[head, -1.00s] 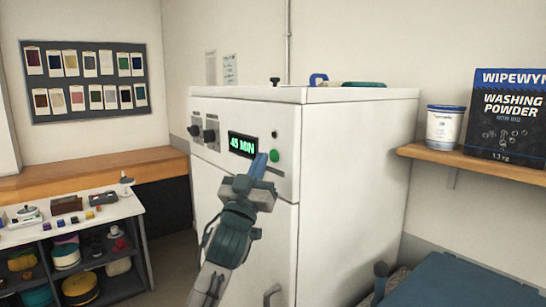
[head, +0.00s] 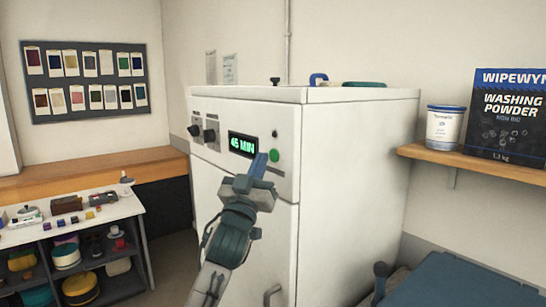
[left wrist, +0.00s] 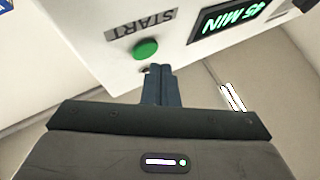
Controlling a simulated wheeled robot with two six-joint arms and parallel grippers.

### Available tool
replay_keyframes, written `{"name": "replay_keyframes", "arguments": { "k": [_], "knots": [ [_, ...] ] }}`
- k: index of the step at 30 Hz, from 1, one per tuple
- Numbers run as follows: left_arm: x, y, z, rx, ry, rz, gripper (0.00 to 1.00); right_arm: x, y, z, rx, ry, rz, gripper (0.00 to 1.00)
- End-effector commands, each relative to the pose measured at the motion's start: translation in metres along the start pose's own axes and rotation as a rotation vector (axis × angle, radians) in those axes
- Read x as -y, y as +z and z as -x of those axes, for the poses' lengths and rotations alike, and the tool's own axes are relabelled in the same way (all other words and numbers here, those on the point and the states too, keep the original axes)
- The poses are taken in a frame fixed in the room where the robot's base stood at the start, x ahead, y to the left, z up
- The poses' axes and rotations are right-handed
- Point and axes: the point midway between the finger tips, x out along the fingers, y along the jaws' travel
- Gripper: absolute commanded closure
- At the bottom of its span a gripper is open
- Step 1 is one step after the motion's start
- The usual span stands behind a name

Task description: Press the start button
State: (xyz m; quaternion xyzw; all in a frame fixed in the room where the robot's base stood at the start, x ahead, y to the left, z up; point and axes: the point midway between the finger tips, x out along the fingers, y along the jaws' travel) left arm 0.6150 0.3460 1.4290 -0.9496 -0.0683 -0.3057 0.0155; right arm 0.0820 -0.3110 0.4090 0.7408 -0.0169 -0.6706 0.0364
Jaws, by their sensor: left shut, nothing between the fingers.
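The round green start button (head: 275,155) sits on the upper front panel of a white machine (head: 345,180). It also shows in the left wrist view (left wrist: 145,49), beside an upside-down START label (left wrist: 142,23). A display (head: 242,145) left of the button reads 45 MIN in green. My left gripper (head: 260,158) is shut and empty, its fingertips in front of the panel just left of the button in the head view. In the left wrist view the fingertips (left wrist: 157,70) lie just below and right of the button, with no contact on it visible. My right gripper is out of view.
Two dark knobs (head: 202,132) are left of the display. A door handle (head: 271,295) is lower on the machine. A shelf (head: 430,154) at right holds a tub (head: 444,128) and a washing powder box (head: 507,115). A worktable (head: 105,212) stands at left.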

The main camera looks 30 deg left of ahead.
Motion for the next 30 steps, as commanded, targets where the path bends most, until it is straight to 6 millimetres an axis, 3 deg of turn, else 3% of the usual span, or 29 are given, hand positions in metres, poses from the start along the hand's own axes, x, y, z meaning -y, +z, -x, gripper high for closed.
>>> {"name": "replay_keyframes", "arguments": {
  "k": [30],
  "knots": [
    [-0.0044,0.0041,-0.0061,0.000,0.000,0.000,1.00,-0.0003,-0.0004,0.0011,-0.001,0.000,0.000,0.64]
  ]
}}
